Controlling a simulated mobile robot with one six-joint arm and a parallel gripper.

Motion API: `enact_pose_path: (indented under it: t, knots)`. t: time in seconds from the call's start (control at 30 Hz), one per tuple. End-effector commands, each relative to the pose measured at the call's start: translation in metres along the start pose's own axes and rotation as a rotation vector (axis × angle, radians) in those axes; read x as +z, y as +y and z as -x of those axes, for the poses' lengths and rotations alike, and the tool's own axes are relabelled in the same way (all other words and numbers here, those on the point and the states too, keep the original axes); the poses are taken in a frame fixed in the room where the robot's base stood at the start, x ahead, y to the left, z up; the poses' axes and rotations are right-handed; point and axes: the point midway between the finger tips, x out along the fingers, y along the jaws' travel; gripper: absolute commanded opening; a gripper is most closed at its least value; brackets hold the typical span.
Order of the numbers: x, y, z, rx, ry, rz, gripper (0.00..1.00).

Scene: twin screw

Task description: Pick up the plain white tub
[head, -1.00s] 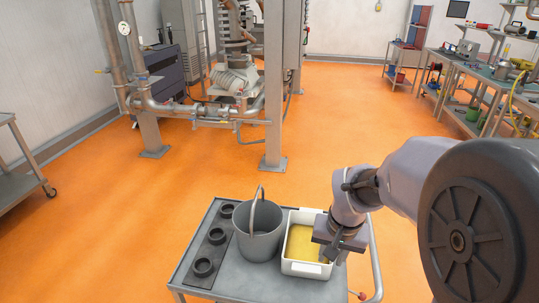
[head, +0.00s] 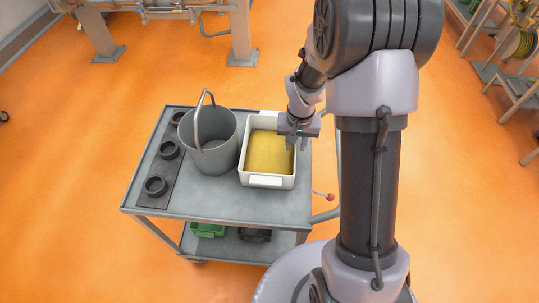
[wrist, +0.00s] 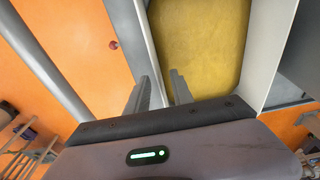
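The plain white tub (head: 268,181) is a rectangular open container on the grey cart, with a yellow surface (head: 268,152) inside. My gripper (head: 296,146) points down at the tub's right wall in the head view. In the wrist view, my gripper (wrist: 160,92) is open, with one finger on the yellow inner side and the other on the outer side. The tub's white wall (wrist: 150,50) runs between the fingers, with small gaps beside it. The lower fingertips and any contact with the wall are hard to make out.
The grey bucket (head: 210,143) with a raised handle stands close left of the tub. A dark strip with black rings (head: 157,185) lies further left on the cart (head: 215,197). Green and black bins (head: 208,230) sit on its lower shelf. Orange floor surrounds the cart.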

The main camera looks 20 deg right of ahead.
Motion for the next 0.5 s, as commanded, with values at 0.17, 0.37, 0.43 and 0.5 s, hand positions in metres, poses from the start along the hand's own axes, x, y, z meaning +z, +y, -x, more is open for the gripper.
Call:
enact_pose_path:
  t: [0.17,0.37,0.43,0.5]
  knots:
    - [0.006,0.000,-0.031,0.000,-0.003,-0.001,0.28]
    - [0.006,0.001,-0.052,0.000,0.000,-0.001,0.28]
    - [0.006,0.001,-0.050,0.000,0.000,-0.001,0.28]
    - [0.006,0.001,-0.050,0.000,0.000,-0.001,0.24]
